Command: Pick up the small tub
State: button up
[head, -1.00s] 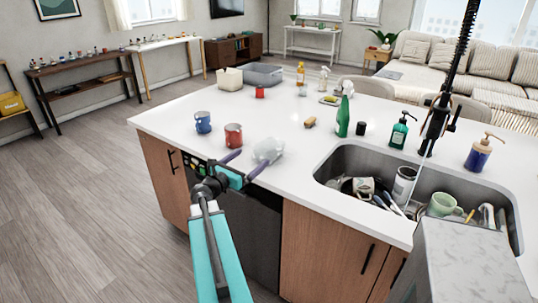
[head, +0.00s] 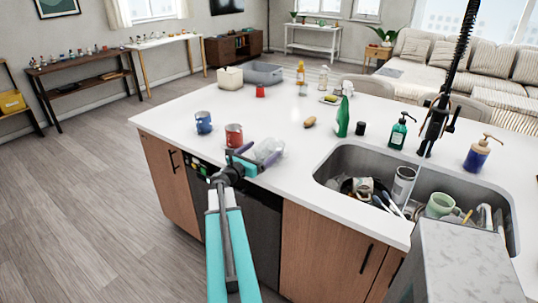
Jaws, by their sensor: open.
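The small tub (head: 268,148) looks clear or whitish and sits on the white island counter near its front edge, in the head view. My gripper (head: 257,154) is at the front edge of the counter, right against the near side of the tub. Its two purple fingers are apart, one to the left of the tub and one at its near right side. The gripper partly hides the tub's near side. I cannot tell whether the fingers touch it.
A red mug (head: 234,135) stands close to the left of my gripper, with a blue mug (head: 204,122) farther left. A potato-like item (head: 310,122) and a green spray bottle (head: 343,117) stand to the right. The sink (head: 335,165) holds several dishes.

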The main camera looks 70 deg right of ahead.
aim_at(270, 145)
jog(key=shift+p+x, duration=1.15)
jog(key=shift+x, duration=1.4)
jog(key=shift+s+f, duration=0.15)
jog(key=c, duration=1.2)
jog(key=shift+o, duration=0.2)
jog(key=shift+r, duration=0.25)
